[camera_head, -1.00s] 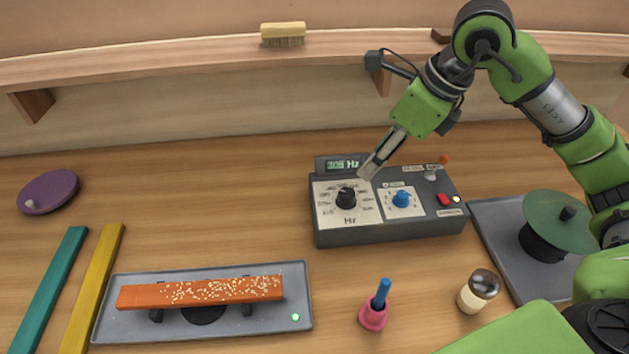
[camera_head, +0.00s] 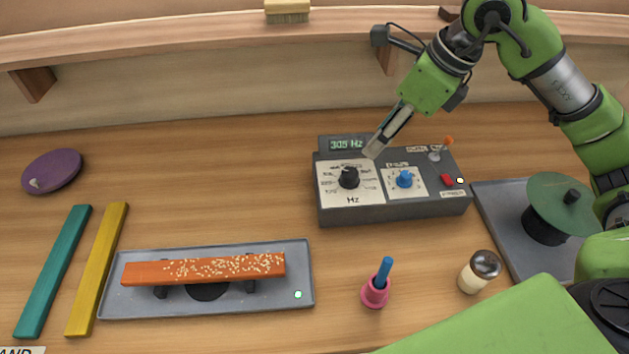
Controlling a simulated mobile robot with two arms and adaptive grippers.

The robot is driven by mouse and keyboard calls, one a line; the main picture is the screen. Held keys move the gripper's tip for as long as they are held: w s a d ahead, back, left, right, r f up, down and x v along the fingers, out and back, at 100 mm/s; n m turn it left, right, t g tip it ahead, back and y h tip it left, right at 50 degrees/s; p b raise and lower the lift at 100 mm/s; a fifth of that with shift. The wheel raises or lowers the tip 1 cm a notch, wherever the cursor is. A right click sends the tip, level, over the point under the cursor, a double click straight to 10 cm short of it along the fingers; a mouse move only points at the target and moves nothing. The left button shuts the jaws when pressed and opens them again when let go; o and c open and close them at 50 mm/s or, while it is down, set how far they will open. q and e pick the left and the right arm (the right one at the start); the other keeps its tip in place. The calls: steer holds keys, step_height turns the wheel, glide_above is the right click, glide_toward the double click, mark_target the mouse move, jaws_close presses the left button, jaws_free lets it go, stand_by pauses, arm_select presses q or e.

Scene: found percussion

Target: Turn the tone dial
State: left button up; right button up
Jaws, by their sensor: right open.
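A dark grey control box (camera_head: 400,212) stands on the table right of the middle. It has a black dial (camera_head: 349,178) on a white face marked Hz, and a smaller blue knob (camera_head: 404,179) to its right. Its display (camera_head: 347,144) reads 305 Hz. My right gripper (camera_head: 374,152) points down and left, just above and behind the box, up and to the right of the black dial. It is open, appears empty and seems apart from the dial. My left gripper is not in view.
A grey tray (camera_head: 125,302) bears an orange, speckled bar (camera_head: 205,268). A pink holder (camera_head: 375,292) with a blue stick and a shaker (camera_head: 478,272) stand in front of the box. A green disc (camera_head: 560,205) is at right. Teal (camera_head: 55,270) and yellow (camera_head: 97,268) bars lie left.

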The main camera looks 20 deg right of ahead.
mark_target(351, 172)
steer(key=w+a+f+n, duration=0.1)
steer(key=f, duration=0.2)
steer(key=w+a+f+n, duration=0.1)
steer(key=f, duration=0.3)
steer(key=w+a+f+n+g+y+b, duration=0.1)
steer(key=f+n, duration=0.1)
steer(key=f, duration=0.2)
steer(key=shift+w+f, duration=0.15)
steer(key=shift+w, duration=0.25)
steer(key=c, duration=1.1)
